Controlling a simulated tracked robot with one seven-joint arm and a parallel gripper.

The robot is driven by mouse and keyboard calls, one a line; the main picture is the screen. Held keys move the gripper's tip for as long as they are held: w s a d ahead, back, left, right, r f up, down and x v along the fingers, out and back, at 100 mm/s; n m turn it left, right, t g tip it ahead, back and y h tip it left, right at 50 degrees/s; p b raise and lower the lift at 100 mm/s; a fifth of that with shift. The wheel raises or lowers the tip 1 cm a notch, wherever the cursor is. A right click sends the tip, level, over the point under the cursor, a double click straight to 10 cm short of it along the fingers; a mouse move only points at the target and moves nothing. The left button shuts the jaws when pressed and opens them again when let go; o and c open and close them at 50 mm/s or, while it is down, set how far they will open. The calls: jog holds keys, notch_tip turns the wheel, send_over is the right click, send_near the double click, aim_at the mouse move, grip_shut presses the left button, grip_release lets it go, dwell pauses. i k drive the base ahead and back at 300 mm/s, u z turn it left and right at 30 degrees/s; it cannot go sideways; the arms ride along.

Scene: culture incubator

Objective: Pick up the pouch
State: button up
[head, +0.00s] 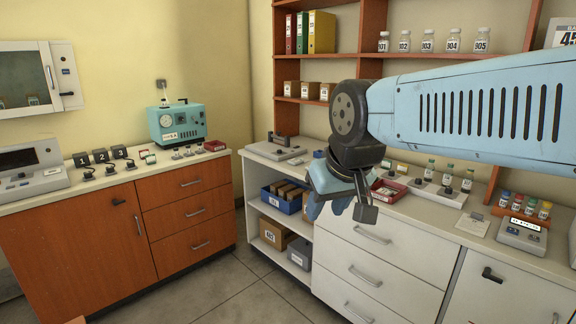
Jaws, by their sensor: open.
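My gripper (341,205) hangs from my light blue arm in front of the right-hand white counter (385,231). It points down, its jaws are apart, and I see nothing held between them. I cannot pick out a pouch for certain in the head view. My gripper and forearm cover part of the counter top and the wall behind it, so anything lying there is hidden. A red tray (388,191) with small items lies on the counter just right of my gripper.
Several capped vials stand in a white rack (440,194). A rack of colour-capped tubes (525,207) and a grey device (521,233) are at the right. A flat grey device (277,150) sits at the counter's left end. The floor (240,285) is clear.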

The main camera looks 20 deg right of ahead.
aim_at(295, 161)
jog(key=u, duration=0.1)
jog(key=i, duration=2.75)
jog(key=z, duration=1.1)
jog(key=k, duration=0.4)
jog(key=z, duration=0.4)
jog(key=i, duration=0.4)
jog(key=u, duration=0.2)
